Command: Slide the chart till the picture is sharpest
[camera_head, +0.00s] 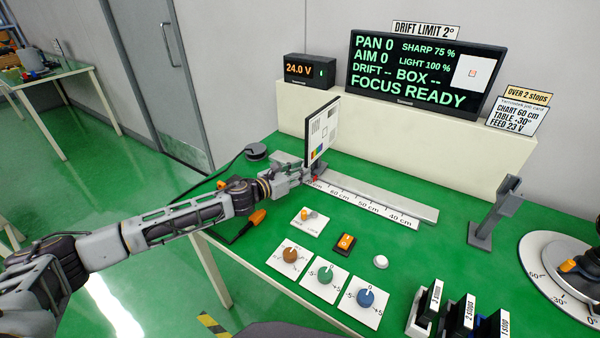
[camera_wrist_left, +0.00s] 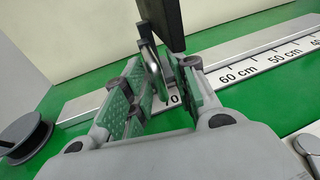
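The chart (camera_head: 321,130) is an upright dark-edged panel with a patterned white face, on a white ruled rail (camera_head: 375,201). Its foot stands near the rail's left end, beyond the 60 cm mark. My left gripper (camera_head: 303,174) is at the chart's foot. In the left wrist view its fingers (camera_wrist_left: 166,72) stand either side of the dark lower part of the chart (camera_wrist_left: 166,22), with the 70 mark visible between them; whether they press on it is hidden. The monitor (camera_head: 425,76) reads SHARP 75 %, LIGHT 100 %, PAN 0, AIM 0, FOCUS READY. My right gripper is not in view.
Three knobs (camera_head: 325,275), an orange switch (camera_head: 345,243) and several filter blocks (camera_head: 462,314) stand at the front. A grey post (camera_head: 495,212) stands beyond the rail's right end. The rail right of the chart is clear.

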